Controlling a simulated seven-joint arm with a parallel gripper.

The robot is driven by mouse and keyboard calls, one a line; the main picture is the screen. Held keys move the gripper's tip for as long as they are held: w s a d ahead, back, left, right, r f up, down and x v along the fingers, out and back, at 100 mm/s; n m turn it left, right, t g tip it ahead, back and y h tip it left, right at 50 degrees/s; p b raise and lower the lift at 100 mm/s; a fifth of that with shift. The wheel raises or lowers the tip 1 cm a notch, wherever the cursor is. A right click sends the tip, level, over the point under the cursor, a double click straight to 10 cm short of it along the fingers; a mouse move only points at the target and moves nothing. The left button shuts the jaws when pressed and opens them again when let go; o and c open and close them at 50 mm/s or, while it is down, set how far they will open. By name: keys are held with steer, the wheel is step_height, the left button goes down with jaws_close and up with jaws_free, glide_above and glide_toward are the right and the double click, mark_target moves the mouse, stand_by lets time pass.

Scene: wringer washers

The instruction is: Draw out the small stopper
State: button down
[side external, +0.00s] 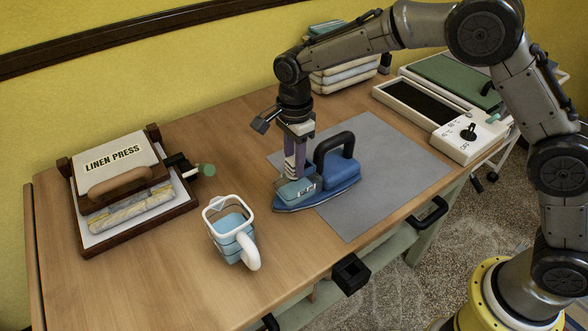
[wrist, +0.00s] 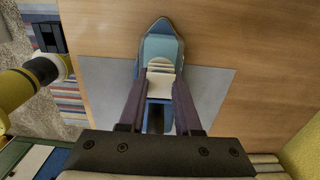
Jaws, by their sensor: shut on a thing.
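The blue iron (side external: 338,180) with a black handle sits on the work surface, partly on the grey mat. Its light-blue front block (side external: 296,191) lies directly under my gripper (side external: 297,174). In the wrist view, my gripper (wrist: 160,84) has its two purple fingers either side of a small cream, ribbed piece, which looks like the stopper (wrist: 160,68), and is shut on it. The iron's pointed nose (wrist: 161,27) lies beyond it. The fingers hide part of the stopper, and I cannot tell whether its lower end is still seated in the iron.
A white-and-blue jug (side external: 230,228) stands left of the iron. The linen press (side external: 130,190) is at the far left. A grey mat (side external: 385,165) lies right of the iron, with a white control panel (side external: 468,137) beyond. Bare wood separates the jug and iron.

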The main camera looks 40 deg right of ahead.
steer(key=shift+r, duration=0.1)
stand_by(0.4)
steer(key=shift+r, duration=2.15)
